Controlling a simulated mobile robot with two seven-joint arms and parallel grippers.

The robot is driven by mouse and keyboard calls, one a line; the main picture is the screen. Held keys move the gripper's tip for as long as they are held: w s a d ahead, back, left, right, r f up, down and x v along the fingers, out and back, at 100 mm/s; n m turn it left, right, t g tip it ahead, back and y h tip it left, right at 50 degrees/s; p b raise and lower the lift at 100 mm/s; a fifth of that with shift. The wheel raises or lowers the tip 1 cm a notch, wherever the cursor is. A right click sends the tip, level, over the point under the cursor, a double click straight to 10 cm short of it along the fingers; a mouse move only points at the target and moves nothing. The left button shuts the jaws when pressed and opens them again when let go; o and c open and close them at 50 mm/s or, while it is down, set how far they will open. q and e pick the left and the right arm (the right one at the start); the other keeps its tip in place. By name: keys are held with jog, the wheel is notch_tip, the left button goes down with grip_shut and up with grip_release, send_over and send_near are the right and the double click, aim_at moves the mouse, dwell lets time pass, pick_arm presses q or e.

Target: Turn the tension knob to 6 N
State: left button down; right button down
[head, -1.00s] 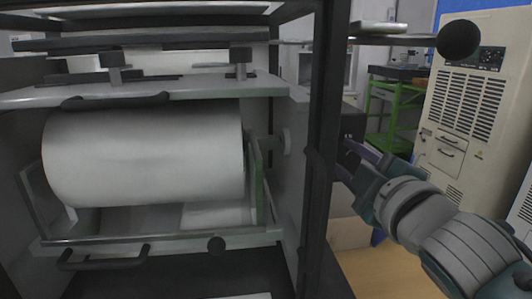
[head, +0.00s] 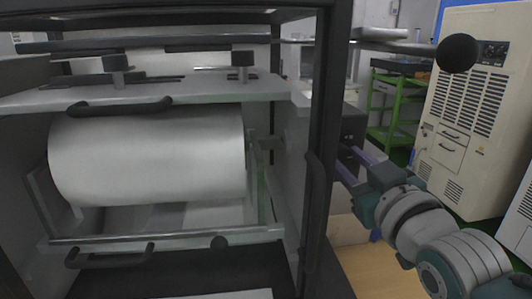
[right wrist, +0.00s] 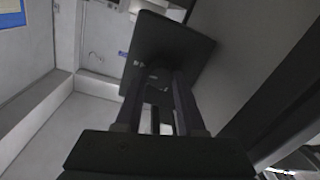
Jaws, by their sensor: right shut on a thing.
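My right gripper (head: 344,160) reaches in from the right, beside the machine's right side. Its two purple-grey fingers point at a dark square box (head: 353,126). In the right wrist view the fingers (right wrist: 160,78) run up to the face of this dark box (right wrist: 185,42). They are shut on a small part at its face, which looks like the tension knob. The fingers hide most of the knob, and no scale or 6 N mark can be read. My left gripper is not in view.
A black ball (head: 458,53) sits above my right arm. A beige cabinet (head: 470,120) and a green rack (head: 395,115) stand behind.

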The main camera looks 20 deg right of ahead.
jog(key=shift+m, duration=0.6)
jog(key=c, duration=0.5)
grip_release()
jog(key=shift+s+a, duration=0.3)
jog(key=shift+s, duration=1.35)
jog(key=shift+s+a, duration=0.3)
jog(key=shift+s, duration=1.3)
jog(key=shift+s+a, duration=0.3)
jog(key=shift+s, duration=1.35)
